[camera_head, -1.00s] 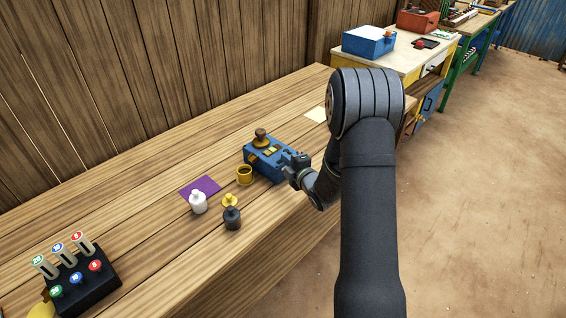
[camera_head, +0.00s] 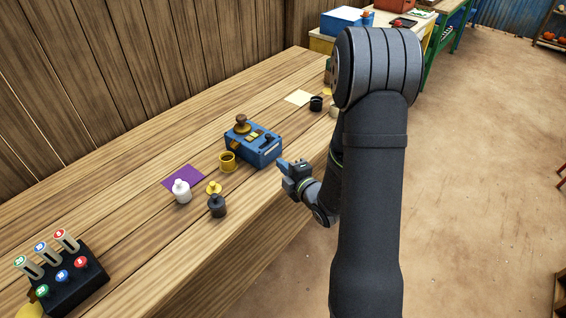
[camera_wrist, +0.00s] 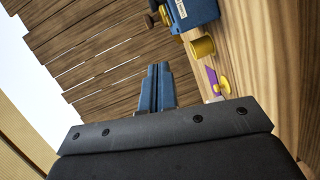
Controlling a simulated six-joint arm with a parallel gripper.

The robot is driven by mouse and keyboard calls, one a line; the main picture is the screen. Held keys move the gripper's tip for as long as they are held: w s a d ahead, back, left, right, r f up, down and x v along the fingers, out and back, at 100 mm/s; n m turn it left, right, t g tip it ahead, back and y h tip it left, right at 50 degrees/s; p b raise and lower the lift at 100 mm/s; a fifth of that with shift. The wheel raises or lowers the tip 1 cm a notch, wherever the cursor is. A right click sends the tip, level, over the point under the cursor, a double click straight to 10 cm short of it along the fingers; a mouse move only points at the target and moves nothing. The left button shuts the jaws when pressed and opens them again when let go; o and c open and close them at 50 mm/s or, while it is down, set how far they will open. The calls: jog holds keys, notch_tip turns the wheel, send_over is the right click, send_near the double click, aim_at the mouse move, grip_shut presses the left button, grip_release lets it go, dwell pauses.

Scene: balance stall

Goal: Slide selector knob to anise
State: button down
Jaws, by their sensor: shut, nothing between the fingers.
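A blue box (camera_head: 254,150) stands on the wooden bench, with a brown round knob (camera_head: 241,121) at its back left. Yellow label plates (camera_head: 250,138) and a small dark piece (camera_head: 267,139) lie on its top. The label words are too small to read, and I cannot tell which part is the selector or where it is set. My gripper (camera_head: 281,163) is shut and empty, just to the right of the box's near end and apart from it. In the wrist view my blue fingers (camera_wrist: 157,70) are together, and part of the blue box (camera_wrist: 198,12) shows at the top.
A yellow cup (camera_head: 227,162), a white bottle (camera_head: 181,192), a dark bottle (camera_head: 217,206) and a purple mat (camera_head: 190,176) are left of the box. A black rack (camera_head: 75,285) with coloured knobs is at the lower left. A dark cup (camera_head: 316,104) stands behind.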

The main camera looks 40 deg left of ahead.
jog(key=w+m, duration=0.2)
jog(key=m, duration=0.3)
jog(key=m+g+y, duration=0.1)
jog(key=m, duration=2.5)
send_near(268, 138)
jog(key=w+d+r, duration=0.1)
jog(key=w+d, duration=0.4)
jog(key=w, duration=0.1)
jog(key=shift+m, duration=0.4)
jog(key=shift+s+a+f, duration=0.2)
jog(key=shift+a, duration=1.75)
jog(key=shift+s+a+f, duration=0.15)
jog(key=shift+s+a, duration=0.05)
jog(key=shift+a, duration=1.75)
jog(key=shift+s+a+f, duration=0.2)
jog(key=shift+a, duration=1.75)
